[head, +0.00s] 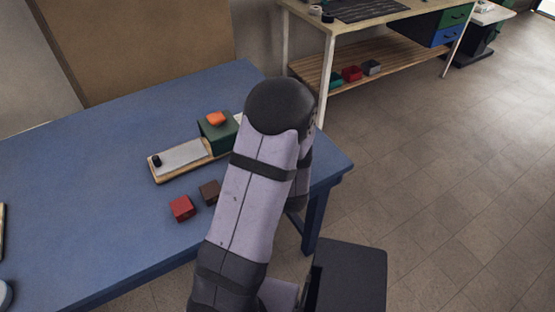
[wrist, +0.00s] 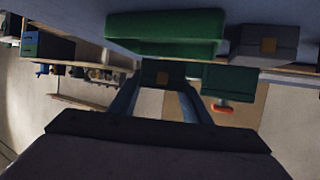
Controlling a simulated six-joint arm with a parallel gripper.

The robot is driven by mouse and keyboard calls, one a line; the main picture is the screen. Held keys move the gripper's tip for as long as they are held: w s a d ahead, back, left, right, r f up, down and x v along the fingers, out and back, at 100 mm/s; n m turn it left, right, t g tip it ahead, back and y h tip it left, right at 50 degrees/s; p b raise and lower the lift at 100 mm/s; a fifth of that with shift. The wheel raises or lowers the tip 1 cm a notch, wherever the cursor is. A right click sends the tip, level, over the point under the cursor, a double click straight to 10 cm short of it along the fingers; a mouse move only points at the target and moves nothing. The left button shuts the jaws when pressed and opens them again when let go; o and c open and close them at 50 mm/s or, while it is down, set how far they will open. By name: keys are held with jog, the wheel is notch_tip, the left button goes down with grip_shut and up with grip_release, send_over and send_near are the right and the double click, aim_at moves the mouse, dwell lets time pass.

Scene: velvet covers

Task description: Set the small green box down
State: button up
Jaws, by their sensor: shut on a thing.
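My gripper (wrist: 158,92) shows in the wrist view, its two fingers closed on the sides of a small dark box with an orange-brown square on its face. I take this held thing as the small green box (wrist: 148,74), though its colour is dim in shadow. In the head view my own arm hides the gripper and the held box. Whether the held box touches anything is not clear. A separate green block (head: 216,136) with an orange piece (head: 216,118) on top stands on the blue table; it also shows in the wrist view (wrist: 232,80), upside down.
A wooden board with a grey plate (head: 180,158) and black knob (head: 156,160) lies beside the green block. The wrist view shows a wide green container (wrist: 165,28) and grey box (wrist: 265,42). The blue table (head: 90,190) is clear leftward.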

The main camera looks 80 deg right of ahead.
jog(key=shift+f, duration=2.05)
jog(key=shift+f, duration=0.1)
jog(key=shift+f+b, duration=0.15)
jog(key=shift+b, duration=0.15)
jog(key=o, duration=0.8)
jog(key=shift+c, duration=0.2)
jog(key=shift+r, duration=0.2)
jog(key=shift+r+p, duration=0.15)
jog(key=shift+p, duration=0.2)
jog(key=shift+v, duration=3.75)
